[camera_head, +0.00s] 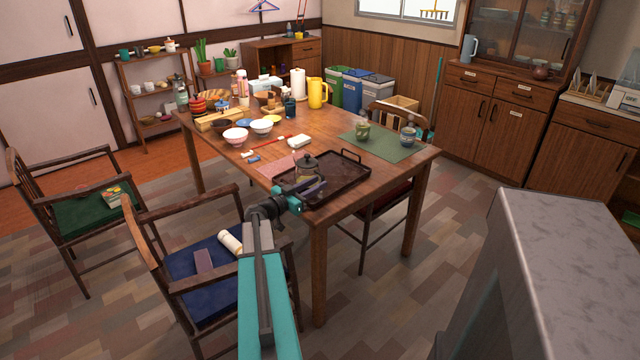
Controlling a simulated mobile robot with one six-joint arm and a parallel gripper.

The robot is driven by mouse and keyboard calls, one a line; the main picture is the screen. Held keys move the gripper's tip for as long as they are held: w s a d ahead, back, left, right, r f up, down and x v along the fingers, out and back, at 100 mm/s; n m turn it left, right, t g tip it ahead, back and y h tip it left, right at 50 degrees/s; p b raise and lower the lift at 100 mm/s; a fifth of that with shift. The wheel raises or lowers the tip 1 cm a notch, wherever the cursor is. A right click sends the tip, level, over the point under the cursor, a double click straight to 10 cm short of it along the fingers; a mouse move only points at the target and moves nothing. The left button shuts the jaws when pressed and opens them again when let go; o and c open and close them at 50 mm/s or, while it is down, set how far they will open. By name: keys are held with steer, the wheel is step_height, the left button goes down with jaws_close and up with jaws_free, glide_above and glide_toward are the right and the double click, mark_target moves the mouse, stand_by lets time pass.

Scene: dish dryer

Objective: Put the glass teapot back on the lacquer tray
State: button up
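The glass teapot (306,168) is a small clear pot with a dark lid. It shows at the left part of the dark lacquer tray (347,180), near the front corner of the wooden table. I cannot tell whether its base rests on the tray or is a little above it. My gripper (312,190) is right in front of the teapot, low over the tray's near left edge. The fingers overlap the teapot's lower part, so its base and any contact are hidden. I cannot tell whether the fingers are open or shut.
A green mat (382,146) with two cups lies behind the tray. Bowls (236,136), a white dish (299,141) and a yellow jug (317,92) stand farther back. Chairs flank the table; one with a blue cushion (206,283) is left of my arm. A grey counter (570,270) is at right.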

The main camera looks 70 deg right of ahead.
steer(key=v, duration=0.8)
steer(key=shift+w+a+b, duration=0.15)
steer(key=shift+a+b, duration=0.15)
steer(key=shift+b, duration=0.15)
